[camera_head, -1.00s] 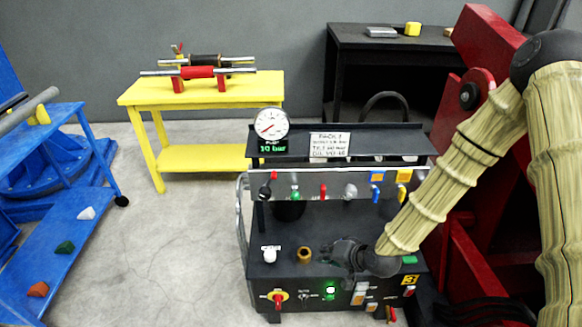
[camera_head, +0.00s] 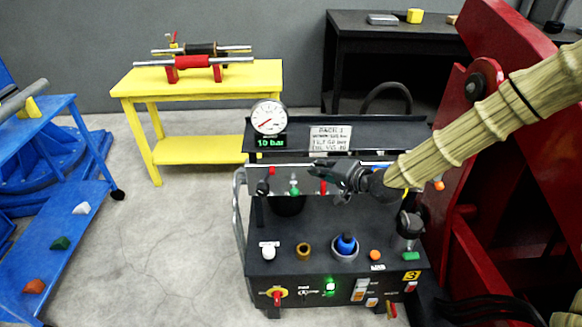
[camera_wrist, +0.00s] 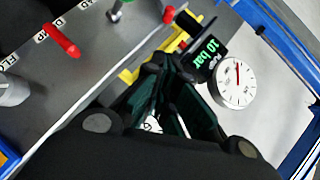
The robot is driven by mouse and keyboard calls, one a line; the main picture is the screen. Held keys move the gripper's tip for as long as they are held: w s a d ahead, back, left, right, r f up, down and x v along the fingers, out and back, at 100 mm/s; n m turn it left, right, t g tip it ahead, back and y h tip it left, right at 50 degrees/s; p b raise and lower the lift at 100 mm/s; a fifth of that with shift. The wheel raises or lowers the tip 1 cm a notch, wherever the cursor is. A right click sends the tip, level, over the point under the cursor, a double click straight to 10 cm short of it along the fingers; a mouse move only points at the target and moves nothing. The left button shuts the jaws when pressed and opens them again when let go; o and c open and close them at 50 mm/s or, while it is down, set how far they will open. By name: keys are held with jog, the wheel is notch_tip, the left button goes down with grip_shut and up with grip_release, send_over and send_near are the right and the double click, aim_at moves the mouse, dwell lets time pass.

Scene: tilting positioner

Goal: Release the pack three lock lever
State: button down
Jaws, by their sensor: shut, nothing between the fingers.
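Pack three is the black console, marked with a yellow 3 (camera_head: 411,276). Its upper panel carries a row of small levers; a green-tipped lever (camera_head: 294,187) and a red-and-black lever (camera_head: 264,180) show left of my gripper. My gripper (camera_head: 325,173) is shut and empty, pointing left in front of this panel. It hides part of the row. In the wrist view a red lever (camera_wrist: 62,40) and a silver lever with a green part (camera_wrist: 118,11) stand on the panel, beside the fingers. I cannot tell which lever is the lock lever; the labels are only partly readable.
A pressure gauge (camera_head: 269,117) reading 10 bar stands at the console's upper left. A blue knob (camera_head: 345,244) and a white knob (camera_head: 268,250) rise from the lower deck. Red machinery (camera_head: 480,190) stands close on the right. Open floor (camera_head: 180,240) lies left.

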jog(key=s+a+f+p+x, duration=0.1)
jog(key=s+a+p+x, duration=0.1)
jog(key=x, duration=1)
jog(key=shift+w+a+f+p, duration=0.15)
jog(key=shift+w+a+p, duration=0.1)
jog(key=shift+p, duration=0.15)
jog(key=shift+d, duration=0.1)
